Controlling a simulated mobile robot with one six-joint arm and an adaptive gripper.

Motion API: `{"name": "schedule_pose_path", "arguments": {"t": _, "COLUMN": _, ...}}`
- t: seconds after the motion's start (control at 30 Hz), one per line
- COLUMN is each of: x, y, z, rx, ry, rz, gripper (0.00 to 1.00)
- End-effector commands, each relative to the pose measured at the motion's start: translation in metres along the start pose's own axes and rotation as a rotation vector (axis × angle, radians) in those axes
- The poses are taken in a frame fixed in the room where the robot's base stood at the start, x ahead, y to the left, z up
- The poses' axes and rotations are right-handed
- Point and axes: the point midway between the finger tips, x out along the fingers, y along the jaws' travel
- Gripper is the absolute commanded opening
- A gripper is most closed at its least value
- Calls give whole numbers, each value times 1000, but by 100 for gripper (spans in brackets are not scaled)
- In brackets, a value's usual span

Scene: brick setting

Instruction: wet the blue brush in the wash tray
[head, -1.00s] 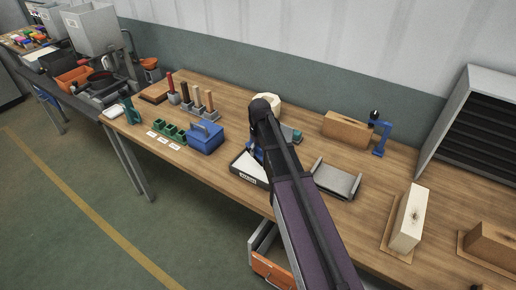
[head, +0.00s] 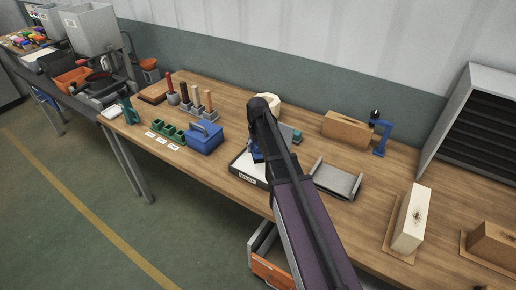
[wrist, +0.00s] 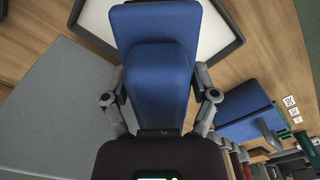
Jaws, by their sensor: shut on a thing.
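My gripper (wrist: 160,100) is shut on the blue brush (wrist: 155,28), a blue block-shaped body between the two fingers in the wrist view. The wash tray (wrist: 233,48) has a white inside and a dark rim and lies behind the brush there. In the head view the tray (head: 240,170) sits near the bench's front edge, with a label on its front. A bit of the blue brush (head: 257,156) shows over it beside my arm, which hides most of the gripper. I cannot tell whether the brush touches the tray's inside.
A blue box with a handle (head: 206,138) stands left of the tray, with green holders (head: 170,132) beyond it. A grey open tray (head: 337,180) is close on the right. A wooden block (head: 346,130) and blue stand (head: 382,138) are behind. Bare bench lies before the blue box.

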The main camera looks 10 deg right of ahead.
Motion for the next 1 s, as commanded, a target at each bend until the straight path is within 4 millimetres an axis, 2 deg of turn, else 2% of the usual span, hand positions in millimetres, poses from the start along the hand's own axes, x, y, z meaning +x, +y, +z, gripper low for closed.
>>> {"name": "schedule_pose_path", "arguments": {"t": 0.37, "x": 9, "y": 1, "z": 0, "rx": -1, "ry": 0, "rz": 0, "gripper": 38}}
{"name": "schedule_pose_path", "arguments": {"t": 1.0, "x": 55, "y": 2, "z": 0, "rx": 0, "ry": 0, "rz": 0, "gripper": 38}}
